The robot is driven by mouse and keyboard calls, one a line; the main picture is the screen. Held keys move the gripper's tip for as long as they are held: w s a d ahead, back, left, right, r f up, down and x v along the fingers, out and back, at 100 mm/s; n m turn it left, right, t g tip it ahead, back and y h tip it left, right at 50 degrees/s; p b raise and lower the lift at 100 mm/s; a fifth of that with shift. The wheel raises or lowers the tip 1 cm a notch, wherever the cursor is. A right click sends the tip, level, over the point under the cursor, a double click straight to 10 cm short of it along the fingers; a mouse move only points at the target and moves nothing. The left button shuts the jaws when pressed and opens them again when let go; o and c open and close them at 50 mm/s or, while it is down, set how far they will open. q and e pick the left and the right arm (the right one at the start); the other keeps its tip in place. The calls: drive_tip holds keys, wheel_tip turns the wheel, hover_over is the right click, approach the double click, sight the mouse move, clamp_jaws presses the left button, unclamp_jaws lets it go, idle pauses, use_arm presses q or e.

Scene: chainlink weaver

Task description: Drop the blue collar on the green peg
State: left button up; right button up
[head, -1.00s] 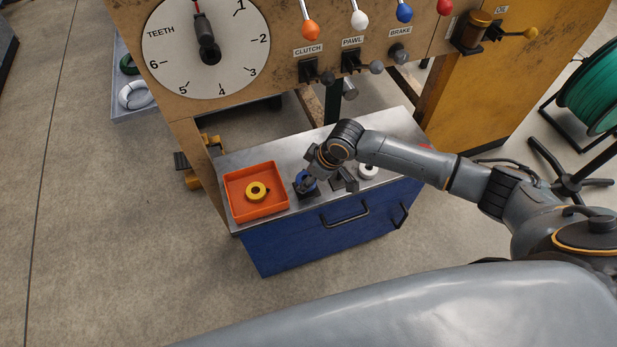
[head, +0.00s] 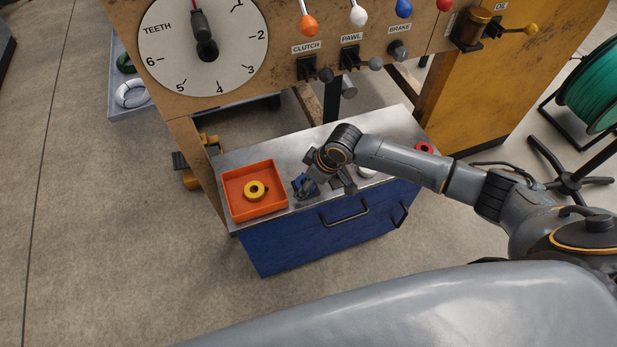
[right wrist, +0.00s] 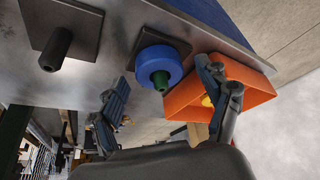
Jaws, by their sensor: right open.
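The blue collar (right wrist: 157,64) is around the green peg (right wrist: 160,80), whose tip sticks out through its hole in the right wrist view. The collar lies at or close against the peg's dark square base (right wrist: 180,48); whether it touches is unclear. In the head view the blue collar (head: 301,181) is partly hidden by my right gripper (head: 317,187). The right gripper's fingers (right wrist: 164,76) are spread wide, one on each side of the collar, with visible gaps. My left gripper is not in view.
An orange tray (head: 228,207) with a yellow collar (head: 255,190) stands left of the peg. A dark peg (right wrist: 56,50) on a square plate is nearby. A white collar (head: 367,172) and red collar (head: 424,148) lie to the right. The machine panel (head: 280,50) rises behind.

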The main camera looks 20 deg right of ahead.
drive_tip(key=v, duration=1.2)
drive_tip(key=shift+a, duration=0.1)
